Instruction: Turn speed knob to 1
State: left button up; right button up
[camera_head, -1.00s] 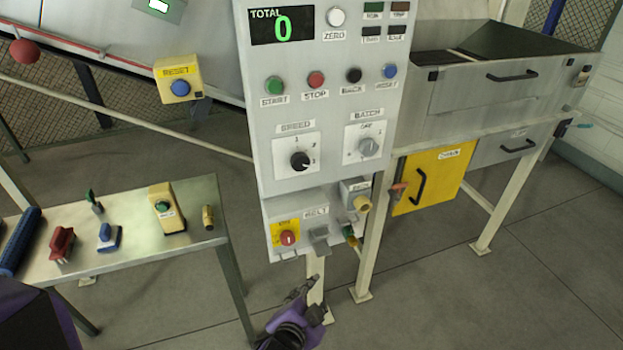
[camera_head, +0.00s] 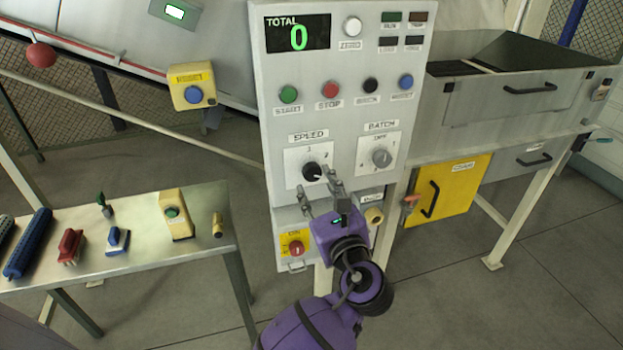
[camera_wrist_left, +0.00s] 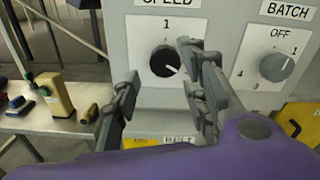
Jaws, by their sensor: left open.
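The speed knob (camera_head: 312,171) is a round black knob on a white plate on the grey control panel (camera_head: 277,130). In the left wrist view the speed knob (camera_wrist_left: 165,61) has its white mark pointing to the lower right, away from the 1 printed above it. My left gripper (camera_head: 318,190) is open and empty, just in front of and below the knob. In the left wrist view its fingers (camera_wrist_left: 158,85) stand apart, with the knob seen between and beyond their tips. The fingers appear clear of the knob. My right gripper is not in view.
The grey batch knob (camera_head: 381,157) is right of the speed knob. Start, stop and other buttons (camera_head: 330,90) sit above. A red knob on a yellow plate (camera_head: 296,247) is below. A metal table (camera_head: 150,252) with several tools stands left.

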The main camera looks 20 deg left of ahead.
aim_at(311, 177)
pick_arm(q)
jog(key=x, duration=0.4)
jog(key=shift+w+a, duration=0.15)
jog(key=shift+f, duration=0.1)
grip_shut()
